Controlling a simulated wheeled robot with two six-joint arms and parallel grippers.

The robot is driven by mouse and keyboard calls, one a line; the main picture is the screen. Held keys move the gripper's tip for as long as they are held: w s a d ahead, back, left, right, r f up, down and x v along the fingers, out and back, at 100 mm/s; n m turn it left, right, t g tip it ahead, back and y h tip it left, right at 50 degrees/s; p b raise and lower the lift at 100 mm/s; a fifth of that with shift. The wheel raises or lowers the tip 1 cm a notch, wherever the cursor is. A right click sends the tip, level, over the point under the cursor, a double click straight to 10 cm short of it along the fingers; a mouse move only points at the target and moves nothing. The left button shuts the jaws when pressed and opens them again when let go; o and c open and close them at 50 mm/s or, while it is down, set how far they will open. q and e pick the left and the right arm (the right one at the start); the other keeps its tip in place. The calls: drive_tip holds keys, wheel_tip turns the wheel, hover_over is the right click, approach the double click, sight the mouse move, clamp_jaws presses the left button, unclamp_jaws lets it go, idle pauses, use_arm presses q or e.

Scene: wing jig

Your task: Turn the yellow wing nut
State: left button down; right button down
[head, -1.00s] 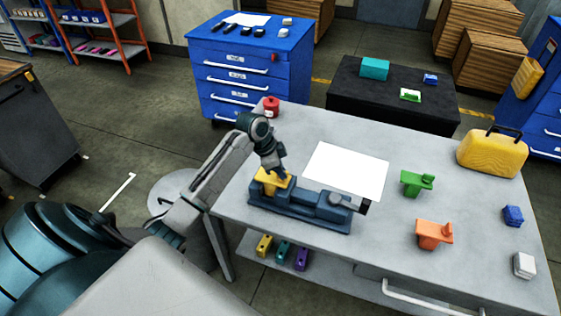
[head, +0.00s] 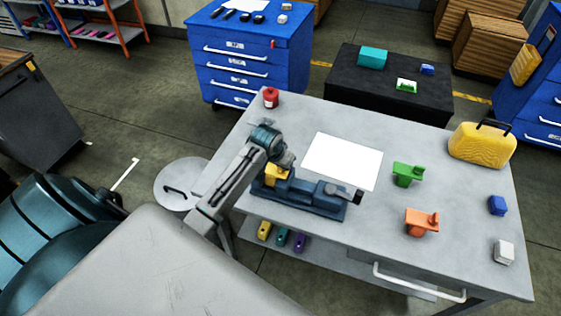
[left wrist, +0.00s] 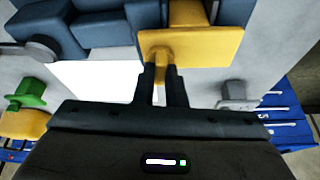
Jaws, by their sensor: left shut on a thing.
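The yellow wing nut (head: 276,176) sits in the left end of the blue vise-like jig (head: 318,211) on the grey bench. My left arm covers part of it in the head view. In the left wrist view the yellow wing nut (left wrist: 205,46) shows as a flat plate with a narrow tab, beside the blue jig (left wrist: 105,32). My left gripper (left wrist: 162,78) is shut on that tab, one dark finger on each side. In the head view the left gripper (head: 285,163) is at the wing nut, its fingertips mostly hidden. My right gripper is not in view.
A white sheet (head: 342,161) lies behind the jig. A green part (head: 407,174) and an orange part (head: 421,222) stand to the right. A red can (head: 270,97) is at the back left corner, a yellow case (head: 482,145) at the back right.

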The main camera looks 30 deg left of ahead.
use_arm(q)
drive_tip(key=shift+n+y, duration=0.4)
drive_tip(key=shift+n, duration=0.5)
drive_tip(key=c, duration=1.5)
unclamp_jaws()
